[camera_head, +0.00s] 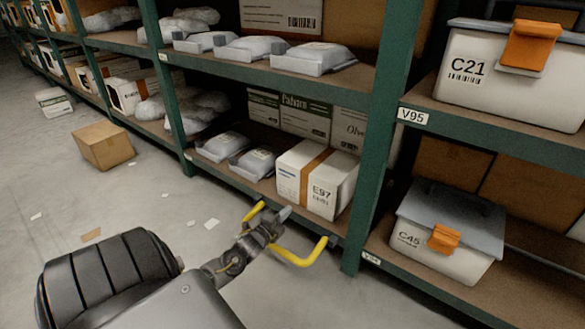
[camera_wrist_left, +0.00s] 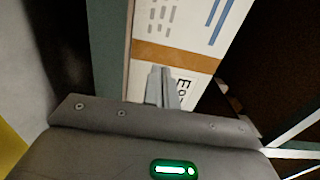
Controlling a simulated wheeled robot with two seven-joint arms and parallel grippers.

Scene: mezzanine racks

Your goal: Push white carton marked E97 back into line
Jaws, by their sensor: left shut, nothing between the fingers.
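The white carton marked E97 (camera_head: 291,173) sits on the lower shelf, with a brown tape band around it and its E97 label facing the aisle. Its front end is close to the shelf's front edge. My left gripper (camera_head: 284,213) is shut and empty, its fingertips just in front of the carton's lower left front. In the left wrist view the closed fingertips (camera_wrist_left: 162,88) overlap the carton's face (camera_wrist_left: 190,22) beside the tape and the partly hidden label. I cannot tell whether they touch it. My right gripper is not in view.
Grey wrapped parcels (camera_head: 253,163) lie left of the carton, and printed boxes (camera_head: 304,120) stand behind it. A green rack post (camera_head: 371,180) rises to its right, near a lidded bin marked C45 (camera_head: 440,240). A brown box (camera_head: 103,146) lies on the floor.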

